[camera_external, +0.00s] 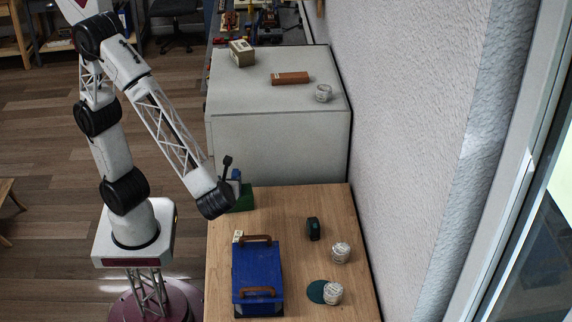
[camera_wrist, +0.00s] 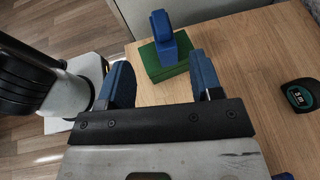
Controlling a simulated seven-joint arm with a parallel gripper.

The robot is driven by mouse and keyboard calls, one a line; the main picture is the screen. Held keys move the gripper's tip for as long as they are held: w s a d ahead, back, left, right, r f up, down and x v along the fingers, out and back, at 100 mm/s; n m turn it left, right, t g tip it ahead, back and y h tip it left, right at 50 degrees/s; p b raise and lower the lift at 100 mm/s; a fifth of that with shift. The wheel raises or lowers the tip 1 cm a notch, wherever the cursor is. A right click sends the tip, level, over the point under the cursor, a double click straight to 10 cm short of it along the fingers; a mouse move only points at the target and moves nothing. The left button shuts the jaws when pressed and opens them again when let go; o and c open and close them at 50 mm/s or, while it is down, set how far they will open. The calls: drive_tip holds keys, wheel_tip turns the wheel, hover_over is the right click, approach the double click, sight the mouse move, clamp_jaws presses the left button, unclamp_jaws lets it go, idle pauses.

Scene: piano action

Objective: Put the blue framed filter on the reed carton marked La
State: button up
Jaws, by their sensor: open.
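I cannot clearly make out a blue framed filter. A blue box-like thing with two brown handles (camera_external: 258,270) stands on the wooden table. A small blue upright piece (camera_wrist: 162,28) stands on a green block (camera_wrist: 167,62); the block also shows in the external view (camera_external: 243,203). A tan carton (camera_external: 242,54) with a label sits on the grey cabinet, and a small pale carton (camera_external: 238,236) is by the blue box. No La mark is readable. My gripper (camera_wrist: 164,82) is open and empty, its blue fingers apart, with the green block beyond them.
A tape measure (camera_wrist: 300,95) lies on the wooden table (camera_external: 290,210). Two white printed round things (camera_external: 340,252) (camera_external: 333,293) and a dark green disc (camera_external: 316,291) are at the right. A brown block (camera_external: 291,78) and a small jar (camera_external: 323,93) are on the cabinet (camera_external: 270,130).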

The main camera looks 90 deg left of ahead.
drive_tip(key=shift+s+d+r, duration=0.15)
drive_tip(key=shift+d+r, duration=0.05)
drive_tip(key=shift+d, duration=0.4)
idle(0.3)
drive_tip(key=s+a+r+n+h, duration=0.2)
drive_tip(key=s+a+n+h, duration=0.4)
drive_tip(key=a+n, duration=0.3)
drive_tip(key=s+a+r+n+h, duration=0.3)
drive_tip(key=s+a+n+h, duration=0.3)
drive_tip(key=a+n, duration=0.3)
drive_tip(key=shift+n+h, duration=0.7)
drive_tip(key=shift+h, duration=0.1)
